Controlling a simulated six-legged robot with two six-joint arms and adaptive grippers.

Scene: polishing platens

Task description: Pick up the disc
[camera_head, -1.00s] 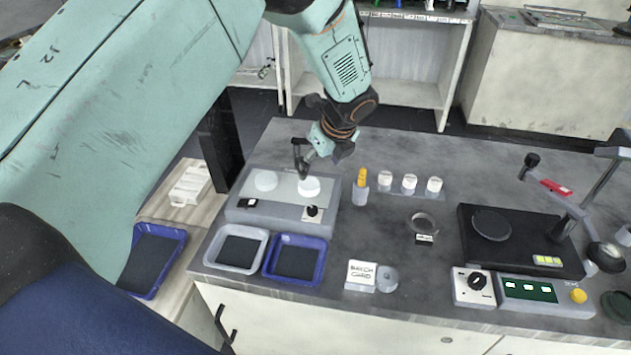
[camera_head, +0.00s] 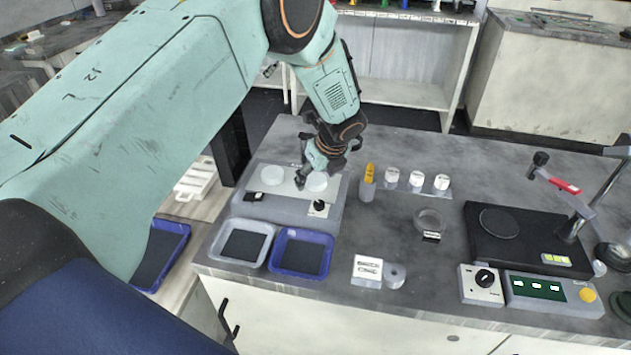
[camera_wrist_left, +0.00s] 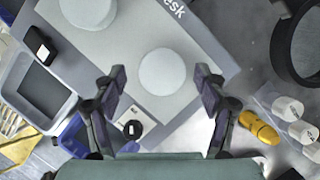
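Two white discs lie on the light plate of a grey desk unit (camera_head: 290,212). The right disc (camera_head: 316,182) also shows in the left wrist view (camera_wrist_left: 165,72), between and just beyond my fingertips. The left disc (camera_head: 272,174) is at the top left of the wrist view (camera_wrist_left: 88,8). My left gripper (camera_head: 318,174) is open and empty, pointing down over the right disc and partly covering it in the head view. In the wrist view its fingers (camera_wrist_left: 160,73) stand apart on either side of that disc; contact is not visible. My right gripper is not in view.
A yellow-topped bottle (camera_head: 368,185) and several small white-topped pots (camera_head: 416,180) stand right of the unit. A grey tray (camera_head: 218,257) and a blue tray (camera_head: 275,262) sit in front. A black polishing machine (camera_head: 530,240) stands at the right.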

